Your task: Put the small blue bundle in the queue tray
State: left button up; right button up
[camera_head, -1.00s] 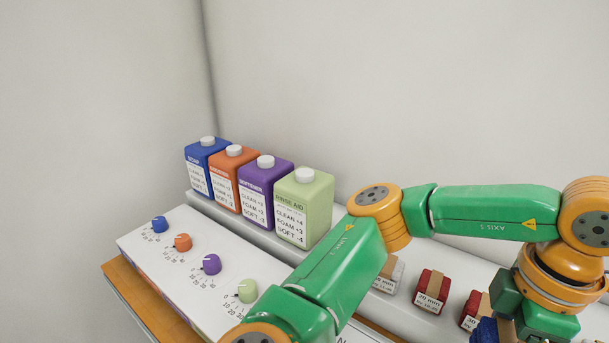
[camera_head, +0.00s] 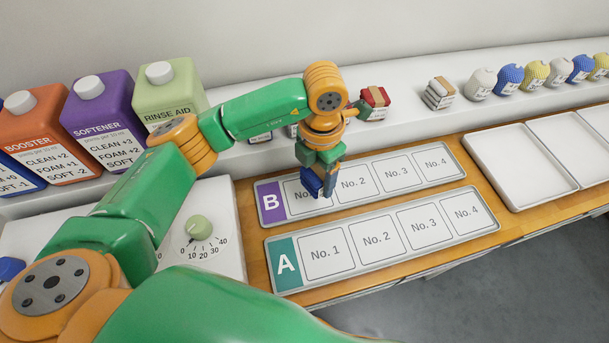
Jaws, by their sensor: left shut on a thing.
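My left gripper (camera_head: 316,188) is over the No. 1 end of the tray marked B (camera_head: 270,205), pointing down. It is shut on a small blue bundle (camera_head: 312,184), mostly hidden by the fingers. I cannot tell whether the bundle touches the tray. The tray marked A (camera_head: 284,271) lies in front of it, with empty places No. 1 to No. 4. No label in view reads "queue". My right gripper is not in view.
Large bottles, including a green Rinse Aid one (camera_head: 168,100), stand at the left. A red block (camera_head: 375,97), a small stack (camera_head: 439,92) and several round knitted items line the back ledge. A green dial (camera_head: 199,228) is at the left. Empty white trays (camera_head: 520,165) lie at the right.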

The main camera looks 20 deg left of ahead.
aim_at(307, 194)
pick_arm(q)
jog(key=f, duration=0.1)
jog(key=a+f, duration=0.1)
jog(key=f, duration=0.1)
jog(key=a+f+p, duration=0.1)
jog(key=f, duration=0.1)
jog(key=shift+w+a+f, duration=0.1)
jog(key=shift+w+f, duration=0.1)
jog(key=shift+w, duration=0.15)
jog(key=shift+w+f, duration=0.1)
jog(key=shift+f, duration=0.25)
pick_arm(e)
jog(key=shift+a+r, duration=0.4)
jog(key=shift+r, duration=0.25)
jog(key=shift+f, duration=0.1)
pick_arm(q)
jog(key=shift+f+b, duration=0.2)
jog(key=shift+b, duration=0.15)
jog(key=o, duration=1.4)
jog(key=shift+r, duration=0.1)
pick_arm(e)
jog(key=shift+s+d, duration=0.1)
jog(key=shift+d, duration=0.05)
pick_arm(q)
jog(key=shift+r, duration=0.1)
